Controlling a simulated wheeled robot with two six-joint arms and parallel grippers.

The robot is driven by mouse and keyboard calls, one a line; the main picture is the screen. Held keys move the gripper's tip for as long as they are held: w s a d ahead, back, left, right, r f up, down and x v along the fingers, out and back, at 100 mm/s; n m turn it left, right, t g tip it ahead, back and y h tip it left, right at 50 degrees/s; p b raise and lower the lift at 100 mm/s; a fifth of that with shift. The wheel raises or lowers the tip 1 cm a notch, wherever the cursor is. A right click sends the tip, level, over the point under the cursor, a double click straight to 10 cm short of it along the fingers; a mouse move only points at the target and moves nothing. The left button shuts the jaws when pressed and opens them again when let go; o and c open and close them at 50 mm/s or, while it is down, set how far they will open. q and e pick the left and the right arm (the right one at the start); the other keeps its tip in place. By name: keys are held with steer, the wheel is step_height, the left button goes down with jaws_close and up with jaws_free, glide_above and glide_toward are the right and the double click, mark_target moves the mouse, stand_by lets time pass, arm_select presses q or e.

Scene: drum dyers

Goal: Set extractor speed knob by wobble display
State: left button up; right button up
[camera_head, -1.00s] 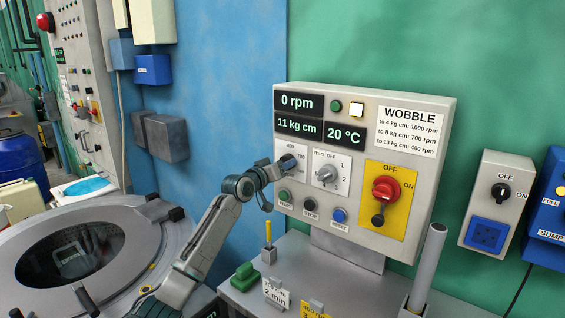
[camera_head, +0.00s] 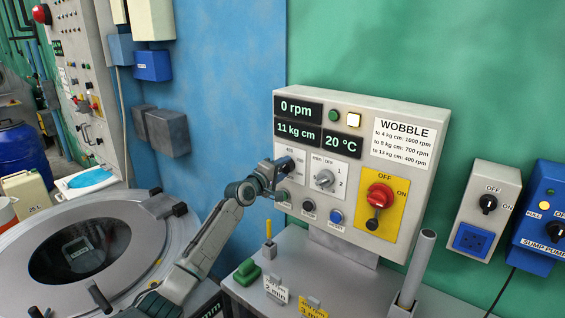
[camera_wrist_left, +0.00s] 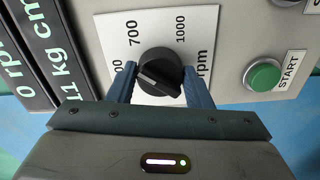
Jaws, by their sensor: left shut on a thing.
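The extractor panel (camera_head: 352,205) stands on the bench. Its displays read 0 rpm (camera_head: 298,110), 11 kg cm (camera_head: 297,132) and 20 °C (camera_head: 342,143). The WOBBLE card (camera_head: 403,144) lists to 4 kg cm: 1000 rpm, to 8: 700, to 13: 400. My left gripper (camera_head: 286,166) is at the speed dial. In the left wrist view its fingers (camera_wrist_left: 160,88) are shut on both sides of the black speed knob (camera_wrist_left: 160,72). The 700 and 1000 marks show above the knob; the third is partly hidden by a finger. I cannot tell the knob's setting. My right gripper is not in view.
Beside the speed dial is a timer knob (camera_head: 325,179). Below are a green START button (camera_head: 282,194), a black STOP button (camera_head: 308,206) and a blue button (camera_head: 336,216). A red switch (camera_head: 380,196) is at right. The round drum (camera_head: 110,250) is at lower left.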

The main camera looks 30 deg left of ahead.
arm_select(q)
steer(key=n+p, duration=0.3)
steer(key=n, duration=0.1)
steer(key=shift+r+n, duration=0.15)
steer(key=shift+n, duration=0.15)
steer(key=shift+n+p, duration=1.25)
steer(key=shift+n, duration=0.25)
steer(key=o, duration=1)
steer(key=shift+s+a+f, duration=0.1)
steer(key=shift+s+f, duration=0.1)
steer(key=shift+s, duration=0.35)
steer(key=s, duration=0.9)
steer(key=shift+s+a, duration=0.35)
steer(key=shift+n, duration=0.3)
